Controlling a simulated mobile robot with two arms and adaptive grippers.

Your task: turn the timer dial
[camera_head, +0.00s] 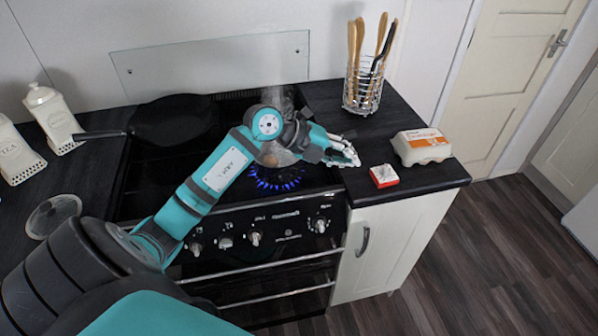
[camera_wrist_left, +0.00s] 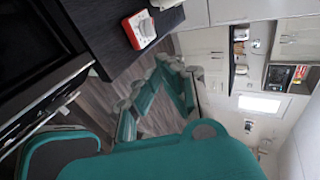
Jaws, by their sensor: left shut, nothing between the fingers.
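The timer (camera_head: 384,175) is a small red box with a white top face, lying on the dark counter to the right of the stove. Its dial is too small to make out clearly in the head view. In the left wrist view the timer (camera_wrist_left: 139,29) shows near the top, with a white knob-like shape on its face. My left gripper (camera_head: 352,155) is shut and empty. In the picture it is just up and left of the timer, apart from it. My right gripper is not in view.
A lit burner (camera_head: 276,178) with blue flames and a steaming pot is under my left arm. An egg carton (camera_head: 421,146) stands right of the timer, and a wire utensil holder (camera_head: 362,92) behind. A black pan (camera_head: 174,120) sits on the stove's left. The counter edge is close in front.

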